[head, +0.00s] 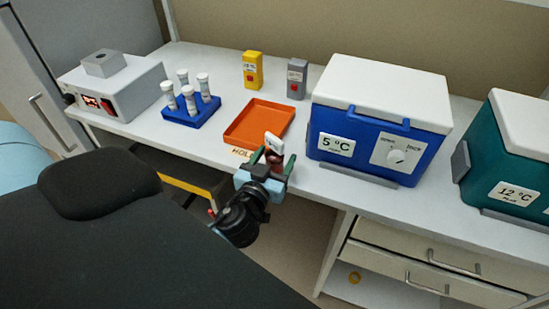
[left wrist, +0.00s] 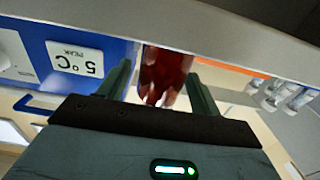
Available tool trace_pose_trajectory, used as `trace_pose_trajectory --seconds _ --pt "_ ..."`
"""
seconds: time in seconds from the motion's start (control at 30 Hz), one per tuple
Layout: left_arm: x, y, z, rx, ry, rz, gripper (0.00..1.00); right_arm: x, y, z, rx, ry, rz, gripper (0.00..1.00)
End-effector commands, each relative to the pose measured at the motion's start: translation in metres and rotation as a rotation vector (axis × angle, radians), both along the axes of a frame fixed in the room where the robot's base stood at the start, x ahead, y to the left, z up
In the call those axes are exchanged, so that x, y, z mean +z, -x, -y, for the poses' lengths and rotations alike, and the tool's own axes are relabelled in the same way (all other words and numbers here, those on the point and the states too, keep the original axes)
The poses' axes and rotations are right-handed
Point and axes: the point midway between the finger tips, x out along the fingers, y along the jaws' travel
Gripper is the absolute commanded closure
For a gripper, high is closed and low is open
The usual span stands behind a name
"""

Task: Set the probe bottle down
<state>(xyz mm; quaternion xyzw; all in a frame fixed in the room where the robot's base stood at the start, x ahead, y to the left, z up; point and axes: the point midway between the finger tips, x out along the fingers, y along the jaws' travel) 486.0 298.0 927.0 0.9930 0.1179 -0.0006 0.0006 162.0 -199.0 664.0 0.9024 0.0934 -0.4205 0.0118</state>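The probe bottle (head: 274,144), dark red with a white label or cap, is between the fingers of my left gripper (head: 265,166). It is tilted a little and overlaps the front right corner of the orange tray in the head view. The orange tray (head: 244,138), marked with a "HOLD" label, looks empty. My right gripper is not in view.
A blue 5 °C cooler (head: 330,119) stands right of the gripper, a green 12 °C cooler (head: 500,150) farther right. A blue rack (head: 185,119) with several white-capped tubes is left of the tray. Yellow (head: 252,70) and grey (head: 297,78) blocks stand behind. Drawers are below the bench.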

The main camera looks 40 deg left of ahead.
Motion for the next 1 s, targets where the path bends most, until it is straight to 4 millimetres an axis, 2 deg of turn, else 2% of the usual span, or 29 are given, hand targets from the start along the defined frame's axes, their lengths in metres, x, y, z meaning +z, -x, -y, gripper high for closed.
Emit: trace_pose_trajectory --seconds 0.27,0.53,0.8,1.0 --pt "0.006 0.0 0.0 -0.001 -0.002 0.003 0.36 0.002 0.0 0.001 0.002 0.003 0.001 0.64" --pt "-0.003 0.044 0.01 0.0 0.003 -0.009 0.36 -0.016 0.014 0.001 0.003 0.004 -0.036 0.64" --pt "-0.001 0.093 0.022 0.001 0.002 -0.006 0.36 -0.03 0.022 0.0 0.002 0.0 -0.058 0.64" --pt "0.0 0.112 0.027 0.0 0.001 -0.003 0.36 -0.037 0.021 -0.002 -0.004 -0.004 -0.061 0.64"
